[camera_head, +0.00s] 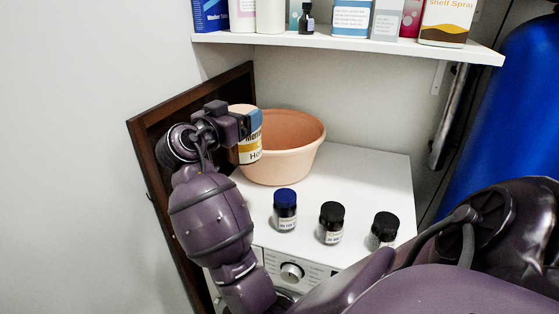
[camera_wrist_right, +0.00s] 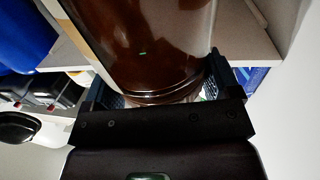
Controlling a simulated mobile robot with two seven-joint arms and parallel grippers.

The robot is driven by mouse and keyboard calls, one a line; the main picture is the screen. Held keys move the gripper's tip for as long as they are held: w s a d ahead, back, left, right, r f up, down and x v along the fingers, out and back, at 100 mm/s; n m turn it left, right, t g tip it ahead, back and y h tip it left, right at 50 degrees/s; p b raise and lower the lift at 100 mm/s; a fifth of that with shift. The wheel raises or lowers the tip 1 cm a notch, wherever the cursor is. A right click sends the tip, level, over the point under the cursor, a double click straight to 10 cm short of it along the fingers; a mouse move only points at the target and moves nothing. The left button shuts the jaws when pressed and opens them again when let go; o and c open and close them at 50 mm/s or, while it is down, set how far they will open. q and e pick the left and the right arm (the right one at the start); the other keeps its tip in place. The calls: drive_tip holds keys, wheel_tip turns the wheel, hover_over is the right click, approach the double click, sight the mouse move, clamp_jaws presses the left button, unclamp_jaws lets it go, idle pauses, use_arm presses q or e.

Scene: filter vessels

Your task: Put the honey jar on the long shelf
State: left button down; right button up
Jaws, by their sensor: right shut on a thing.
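The jar appears in front of the terracotta tub's left side, apparently above the washing machine. In the right wrist view the jar (camera_wrist_right: 150,40) is brown and glossy, between the two fingers of my right gripper (camera_wrist_right: 158,92). The long shelf (camera_head: 350,43) is the white board on the wall at the top, to the right of and higher than the jar. My left gripper is not visible.
Several bottles and boxes, including a Shelf Spray (camera_head: 445,22), crowd the shelf. The washing machine (camera_head: 375,170) carries the terracotta tub (camera_head: 290,150) and three dark-lidded jars (camera_head: 285,212). A brown wooden board (camera_head: 150,135) leans at left; a blue cylinder (camera_head: 510,110) stands at right.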

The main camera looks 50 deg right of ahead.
wheel_tip(320, 180, down, 19)
drive_tip(key=b, duration=0.2)
idle(0.5)
drive_tip(key=shift+w, duration=0.1)
drive_tip(key=shift+f+b, duration=0.1)
drive_tip(key=shift+b, duration=0.2)
drive_tip(key=o, duration=1.4)
drive_tip(key=shift+f, duration=0.15)
drive_tip(key=shift+o, duration=1.6)
